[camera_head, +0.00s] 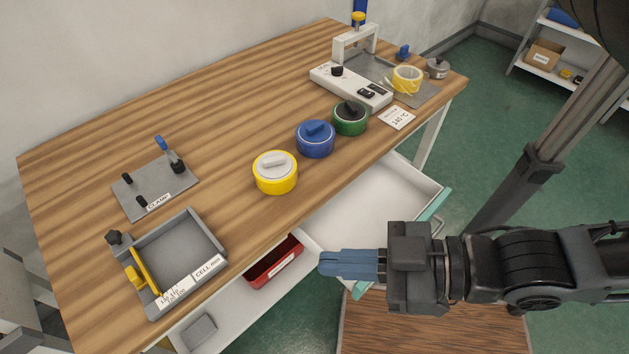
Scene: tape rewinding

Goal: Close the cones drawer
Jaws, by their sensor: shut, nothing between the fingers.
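A white drawer (365,196) with a teal front (433,205) stands pulled out from under the wooden workbench's front edge. The visible part of its inside is empty. A grey handle (438,224) shows on the front's outer side. No label naming the drawer is visible. My gripper (323,264) is shut and empty, with its blue fingers together and pointing left. In the picture it overlaps the drawer's near part and hides some of the drawer and its front. I cannot tell whether it touches the drawer.
The workbench (235,130) carries yellow (275,178), blue (315,138) and green (350,119) round containers, a grey tray (215,236), a clamp plate (135,198) and a white sealing device (345,88). Green floor lies right.

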